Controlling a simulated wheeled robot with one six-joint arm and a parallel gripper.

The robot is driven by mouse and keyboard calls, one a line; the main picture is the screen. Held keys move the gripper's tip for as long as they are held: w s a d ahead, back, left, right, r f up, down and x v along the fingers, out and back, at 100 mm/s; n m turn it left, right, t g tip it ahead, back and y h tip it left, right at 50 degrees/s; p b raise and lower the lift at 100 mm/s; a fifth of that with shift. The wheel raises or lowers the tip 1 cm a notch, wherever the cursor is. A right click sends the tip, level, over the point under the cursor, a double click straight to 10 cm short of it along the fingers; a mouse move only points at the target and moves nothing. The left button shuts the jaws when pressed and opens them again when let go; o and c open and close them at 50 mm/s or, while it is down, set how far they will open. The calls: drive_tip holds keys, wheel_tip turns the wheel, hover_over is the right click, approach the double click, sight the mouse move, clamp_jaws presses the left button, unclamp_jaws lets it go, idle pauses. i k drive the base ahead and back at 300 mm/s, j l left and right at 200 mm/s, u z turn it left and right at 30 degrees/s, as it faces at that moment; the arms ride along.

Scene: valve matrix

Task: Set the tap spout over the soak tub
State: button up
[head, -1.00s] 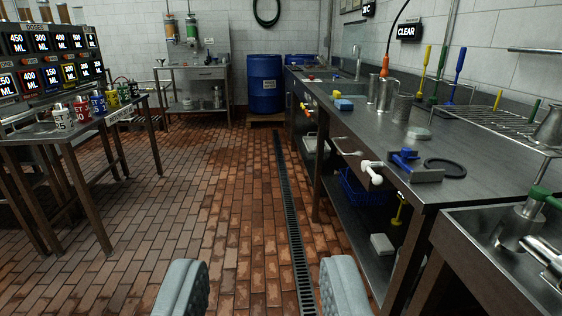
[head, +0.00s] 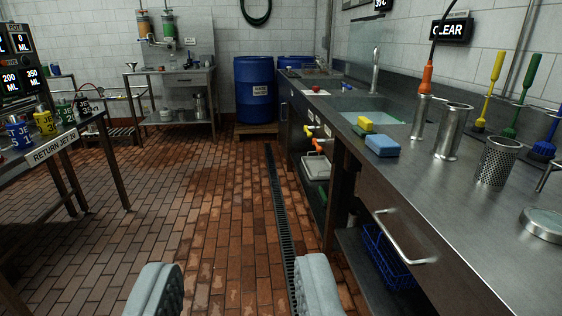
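A tall metal tap (head: 375,62) stands at the back of the long steel counter on the right. In front of it is a sunken basin (head: 372,104) with a greenish interior. Another sunken area (head: 308,73) lies farther along the same counter. No label shows which is the soak tub, and I cannot tell exactly where the spout points. My gripper (head: 238,268) is open and empty, its two grey fingers wide apart above the brick floor, well short of the tap and left of the counter.
Sponges (head: 380,144), steel cylinders (head: 453,130) and upright brushes (head: 520,95) stand on the counter. A drawer handle (head: 400,238) juts from its front. The brick floor between is open.

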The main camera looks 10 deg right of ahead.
sight(376, 57)
drive_tip(key=i, duration=1.65)
drive_tip(key=i+z, duration=0.1)
drive_tip(key=i, duration=0.45)
drive_tip(key=i+j+z, duration=0.15)
drive_tip(key=i, duration=0.45)
drive_tip(key=i+j+z, duration=0.1)
drive_tip(key=i, duration=0.45)
